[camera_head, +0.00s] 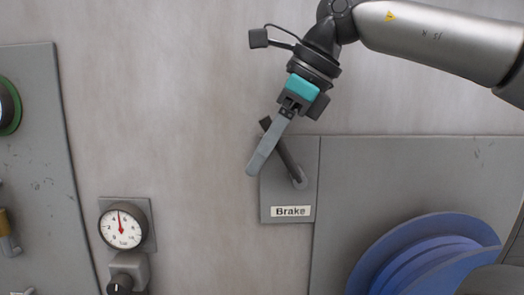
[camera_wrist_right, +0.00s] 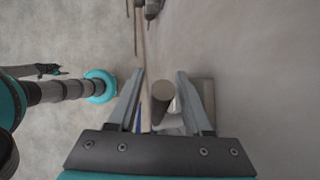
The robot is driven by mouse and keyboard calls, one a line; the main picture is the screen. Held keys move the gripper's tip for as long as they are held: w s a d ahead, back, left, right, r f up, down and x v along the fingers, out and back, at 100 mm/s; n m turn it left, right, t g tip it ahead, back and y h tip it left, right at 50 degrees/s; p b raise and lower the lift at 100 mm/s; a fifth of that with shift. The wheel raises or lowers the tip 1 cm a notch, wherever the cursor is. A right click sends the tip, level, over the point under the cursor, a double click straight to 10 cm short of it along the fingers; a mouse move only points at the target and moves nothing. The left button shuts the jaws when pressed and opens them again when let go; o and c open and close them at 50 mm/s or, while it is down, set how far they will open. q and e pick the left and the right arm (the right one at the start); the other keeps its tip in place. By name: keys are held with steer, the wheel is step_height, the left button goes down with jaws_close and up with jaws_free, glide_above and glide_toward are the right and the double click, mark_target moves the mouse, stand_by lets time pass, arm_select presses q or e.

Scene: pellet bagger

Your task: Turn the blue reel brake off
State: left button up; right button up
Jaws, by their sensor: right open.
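The brake lever (camera_head: 287,160) is a dark grey bar on a grey plate labelled "Brake" (camera_head: 270,205). It tilts up and left from its pivot at the lower right of the plate. My right gripper (camera_head: 254,168) reaches down from above in front of the lever, and its fingers cross the bar and hide part of it. In the right wrist view its fingers (camera_wrist_right: 160,78) are apart, with the lever's round end (camera_wrist_right: 163,90) between them. Contact cannot be told. The blue reel (camera_head: 420,255) is at the lower right. My left gripper is not in view.
A pressure gauge (camera_head: 123,228) and a black knob (camera_head: 121,284) sit on the wall left of the plate. A grey panel (camera_head: 35,130) is at the far left. Another grey panel (camera_head: 400,165) lies behind the reel. The wall between gauge and brake plate is bare.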

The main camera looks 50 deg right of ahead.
steer(key=p+v, duration=0.1)
steer(key=v, duration=1.4)
steer(key=shift+r, duration=0.15)
